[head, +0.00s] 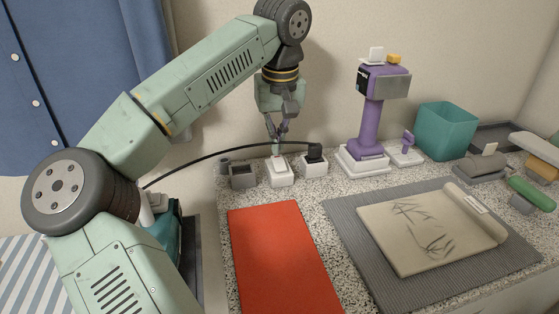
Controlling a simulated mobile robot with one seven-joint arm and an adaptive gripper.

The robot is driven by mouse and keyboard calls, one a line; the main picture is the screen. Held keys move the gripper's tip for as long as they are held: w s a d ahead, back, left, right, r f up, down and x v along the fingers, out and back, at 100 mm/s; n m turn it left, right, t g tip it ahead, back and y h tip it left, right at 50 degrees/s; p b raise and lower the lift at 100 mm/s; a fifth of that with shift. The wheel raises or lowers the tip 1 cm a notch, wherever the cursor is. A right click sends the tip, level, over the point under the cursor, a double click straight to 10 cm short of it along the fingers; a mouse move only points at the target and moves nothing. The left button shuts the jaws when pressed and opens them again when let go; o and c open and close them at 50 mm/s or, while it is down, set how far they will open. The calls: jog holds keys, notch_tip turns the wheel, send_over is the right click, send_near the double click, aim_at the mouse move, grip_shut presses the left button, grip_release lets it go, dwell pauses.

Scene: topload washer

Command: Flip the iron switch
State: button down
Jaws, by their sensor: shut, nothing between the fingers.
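My gripper (276,142) points down at the back of the speckled counter, with its fingers shut and nothing held. Its fingertips are right above a small white box (281,178), which has a reddish mark on its top. Whether the fingertips touch it is too small to tell. A second white box (314,168) stands just to the right with a black plug (315,152) in its top, and a black cable runs from the plug to the left. Which box is the iron switch, and the switch's position, I cannot tell clearly.
A grey box (243,178) stands left of the white boxes. A purple device (371,120) on a white base stands to the right, with a teal bin (446,130) beyond. A red mat (280,262) and a beige cloth (425,235) on a grey mat (350,222) lie in front.

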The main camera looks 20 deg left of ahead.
aim_at(277, 158)
jog(key=shift+f+b, duration=0.6)
jog(key=shift+f, duration=0.6)
dwell(0.4)
jog(key=shift+r, duration=0.15)
notch_tip(277, 158, up, 7)
jog(key=p, duration=0.7)
jog(key=shift+f, duration=0.2)
